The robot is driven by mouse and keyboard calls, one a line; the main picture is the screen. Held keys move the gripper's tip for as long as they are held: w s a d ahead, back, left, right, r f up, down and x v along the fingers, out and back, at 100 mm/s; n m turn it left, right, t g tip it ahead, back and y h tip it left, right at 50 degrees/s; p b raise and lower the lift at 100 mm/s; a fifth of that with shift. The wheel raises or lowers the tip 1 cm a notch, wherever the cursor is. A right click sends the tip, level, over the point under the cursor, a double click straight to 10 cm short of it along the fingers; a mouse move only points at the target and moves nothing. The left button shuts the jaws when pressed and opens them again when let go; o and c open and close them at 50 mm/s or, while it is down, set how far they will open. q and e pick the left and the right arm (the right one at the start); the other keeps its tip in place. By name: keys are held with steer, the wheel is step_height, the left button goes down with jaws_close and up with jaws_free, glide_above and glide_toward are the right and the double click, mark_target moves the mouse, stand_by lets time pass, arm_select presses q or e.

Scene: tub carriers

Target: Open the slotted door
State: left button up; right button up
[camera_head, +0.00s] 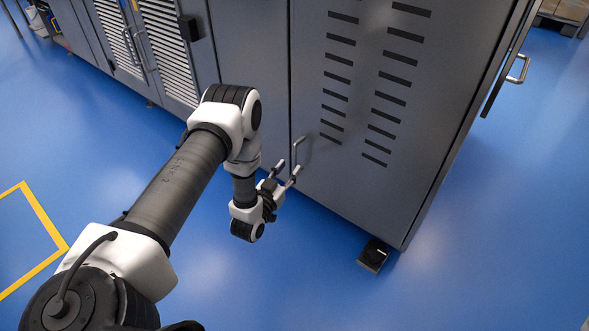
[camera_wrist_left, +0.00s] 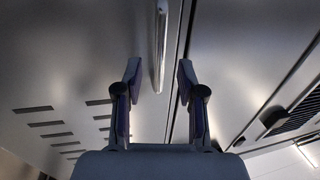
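The slotted door (camera_head: 358,125) is a grey metal panel with two columns of dark slots, and it looks shut. Its upright bar handle (camera_head: 298,150) is near the door's left edge, beside a vertical seam. My left gripper (camera_head: 288,167) is open at the handle's lower part, with its two fingers pointing at the door. In the left wrist view the handle (camera_wrist_left: 161,45) appears in the gap between the open fingertips (camera_wrist_left: 159,72); neither finger is closed on it. How deep it sits between them I cannot tell. The slots show at lower left there. My right gripper is out of view.
Louvred grey cabinets (camera_head: 170,45) with handles stand at the back left. A bar handle (camera_head: 517,68) sticks out past the cabinet's right side. A small black block (camera_head: 374,255) is on the floor by the near corner. The blue floor in front is clear.

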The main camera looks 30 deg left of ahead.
mark_target(294, 162)
arm_select(q)
steer(key=w, duration=0.1)
steer(key=w+b, duration=0.1)
steer(key=w, duration=0.2)
steer(key=shift+w+a+f+b, duration=0.15)
steer(key=shift+a+b, duration=0.1)
steer(key=shift+b, duration=0.05)
steer(key=shift+w, duration=0.15)
jaws_close()
